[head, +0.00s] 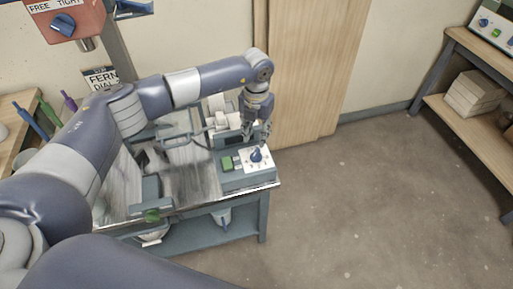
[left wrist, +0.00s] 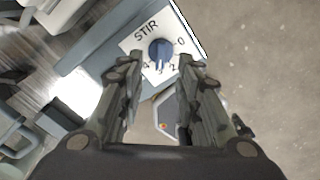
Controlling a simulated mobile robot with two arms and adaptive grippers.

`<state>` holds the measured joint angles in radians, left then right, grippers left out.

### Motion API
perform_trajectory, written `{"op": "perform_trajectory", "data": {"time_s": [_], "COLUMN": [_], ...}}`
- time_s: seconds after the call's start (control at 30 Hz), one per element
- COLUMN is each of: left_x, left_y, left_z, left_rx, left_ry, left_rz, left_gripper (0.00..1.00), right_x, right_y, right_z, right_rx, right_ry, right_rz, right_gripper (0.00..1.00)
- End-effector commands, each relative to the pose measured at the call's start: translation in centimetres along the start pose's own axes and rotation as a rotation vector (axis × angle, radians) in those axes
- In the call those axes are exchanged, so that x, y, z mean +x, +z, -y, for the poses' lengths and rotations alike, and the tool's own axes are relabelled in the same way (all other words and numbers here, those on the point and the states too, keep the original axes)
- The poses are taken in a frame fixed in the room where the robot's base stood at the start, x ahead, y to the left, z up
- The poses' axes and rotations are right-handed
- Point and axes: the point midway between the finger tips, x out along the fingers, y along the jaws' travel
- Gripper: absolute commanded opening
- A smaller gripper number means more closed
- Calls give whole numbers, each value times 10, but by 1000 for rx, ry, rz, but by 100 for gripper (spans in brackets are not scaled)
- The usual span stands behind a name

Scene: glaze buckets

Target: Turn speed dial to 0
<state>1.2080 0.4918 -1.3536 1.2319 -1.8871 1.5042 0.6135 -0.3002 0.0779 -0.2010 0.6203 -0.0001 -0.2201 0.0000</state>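The speed dial (head: 256,155) is a dark blue knob on a pale control panel at the front right corner of the bench. In the left wrist view the dial (left wrist: 160,50) sits on a white plate marked STIR, with numbers including 0, 2 and 4 around it. Its pale mark seems to point down the picture, between 4 and 2; the exact setting is hard to read. My left gripper (head: 258,137) is above the panel, pointing down. Its fingers (left wrist: 158,66) are apart, with the dial in line with the gap; contact cannot be told. My right gripper is not seen.
A green switch (head: 227,163) is left of the dial on the same panel. The metal bench (head: 190,152) carries more equipment behind and left. A red box with a blue knob (head: 62,22) hangs at top left. A wooden shelf (head: 475,118) stands at right; the floor between is clear.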

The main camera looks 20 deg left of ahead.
Motion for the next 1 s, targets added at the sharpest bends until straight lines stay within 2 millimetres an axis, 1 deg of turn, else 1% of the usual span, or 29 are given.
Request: {"op": "perform_trajectory", "data": {"time_s": [0.03,0.2,0.3,0.4,0.57,0.8,0.83,0.93,0.97,1.0], "left_x": [9,42,58,69,77,78,78,78,78,78], "left_y": [-1,-1,-1,0,0,0,0,0,0,0], "left_z": [1,1,1,2,1,1,1,1,1,1], "left_rx": [-1,0,0,1,1,2,1,2,1,2], "left_ry": [-1,-2,-3,-3,-2,-3,-3,-3,-3,-3], "left_rz": [-5,-4,-3,-2,-1,0,0,0,0,0], "left_gripper": [32,32,32,32,32,32,27,4,0,0], "right_x": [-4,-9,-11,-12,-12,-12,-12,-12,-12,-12], "right_y": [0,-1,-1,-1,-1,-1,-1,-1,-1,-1], "right_z": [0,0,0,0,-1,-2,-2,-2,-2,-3], "right_rx": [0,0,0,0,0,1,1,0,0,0], "right_ry": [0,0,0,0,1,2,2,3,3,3], "right_rz": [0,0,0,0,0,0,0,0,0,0], "right_gripper": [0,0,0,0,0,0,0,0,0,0]}}
